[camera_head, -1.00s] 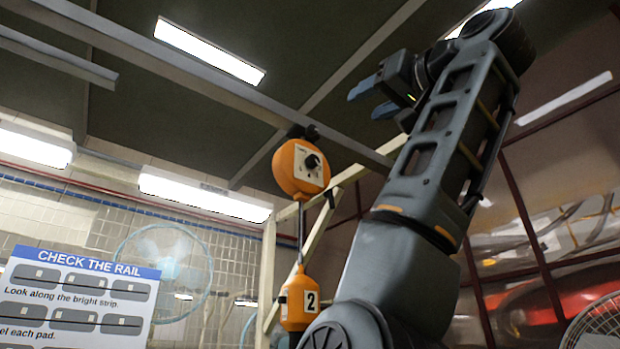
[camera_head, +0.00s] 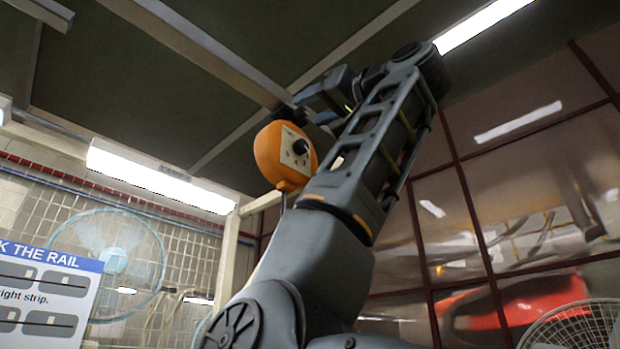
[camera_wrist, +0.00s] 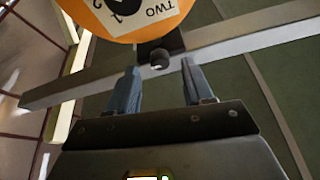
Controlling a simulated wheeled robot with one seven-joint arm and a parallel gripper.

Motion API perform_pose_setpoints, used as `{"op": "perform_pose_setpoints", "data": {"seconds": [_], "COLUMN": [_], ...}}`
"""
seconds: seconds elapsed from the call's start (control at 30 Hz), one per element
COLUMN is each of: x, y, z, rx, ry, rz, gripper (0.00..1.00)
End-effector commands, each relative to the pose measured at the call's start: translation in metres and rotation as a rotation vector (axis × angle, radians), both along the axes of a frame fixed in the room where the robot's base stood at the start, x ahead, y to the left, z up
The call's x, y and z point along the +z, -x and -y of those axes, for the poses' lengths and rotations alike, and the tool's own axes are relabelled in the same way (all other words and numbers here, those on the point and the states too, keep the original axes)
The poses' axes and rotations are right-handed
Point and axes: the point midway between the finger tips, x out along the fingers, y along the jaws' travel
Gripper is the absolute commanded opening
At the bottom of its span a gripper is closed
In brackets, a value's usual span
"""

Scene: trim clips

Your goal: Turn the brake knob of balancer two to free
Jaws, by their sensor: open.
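Balancer two is an orange rounded body (camera_head: 272,152) hanging from the overhead rail. Its white dial plate faces right, with a black brake knob (camera_head: 299,147) on it. In the wrist view the balancer (camera_wrist: 70,12) is at the top edge, with the plate reading TWO and part of the knob (camera_wrist: 124,7), cut off by the frame. The knob's setting cannot be read. My gripper (camera_head: 314,106) is open and empty, just above and right of the balancer in the head view. In the wrist view its fingers (camera_wrist: 160,80) point toward the black hanger (camera_wrist: 160,52), apart from the knob.
The grey overhead rail (camera_head: 203,49) runs close behind the fingers; it also crosses the wrist view (camera_wrist: 255,30). A cream frame post (camera_head: 229,250) stands below the balancer. A sign board (camera_head: 45,300) and a fan (camera_head: 113,260) are at left, another fan (camera_head: 575,325) at lower right.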

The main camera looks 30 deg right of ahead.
Motion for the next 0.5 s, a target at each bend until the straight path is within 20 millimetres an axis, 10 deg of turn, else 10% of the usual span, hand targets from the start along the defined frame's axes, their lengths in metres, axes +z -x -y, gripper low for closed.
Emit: {"op": "perform_pose_setpoints", "data": {"seconds": [0.5], "x": [0.006], "y": [-0.016], "z": [-0.005], "rx": [0.0], "ry": [0.0], "rz": [-0.001], "gripper": [0.48]}}
